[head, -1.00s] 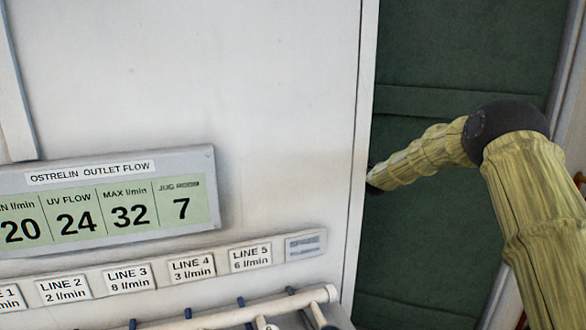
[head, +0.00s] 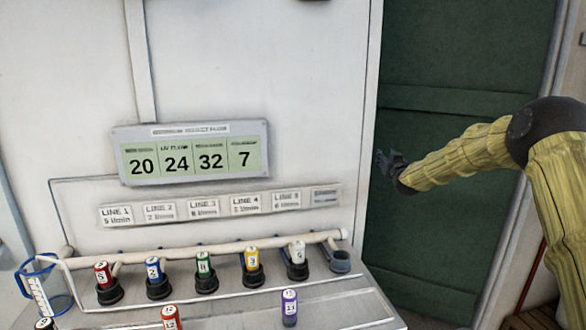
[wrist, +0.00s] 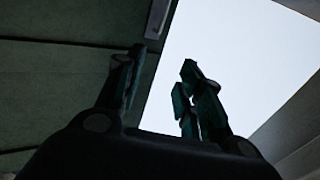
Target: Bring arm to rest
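My arm, in a yellow-green ribbed sleeve, reaches in from the right of the head view. My gripper (head: 388,163) is at its end, small and dark, in front of the green door and a little right of the white panel's edge. In the wrist view my gripper (wrist: 160,88) shows two dark fingers standing apart with an empty gap between them. It is open and holds nothing. It is clear of the coloured cartridges on the bench.
A display (head: 193,157) reads 20, 24, 32, 7. Below it, red, blue, green, yellow and white-topped cartridges stand in black sockets along a pipe (head: 205,250). A purple cartridge (head: 290,307) stands nearer. A clear jug (head: 40,290) is at left. A green door (head: 460,200) is behind my arm.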

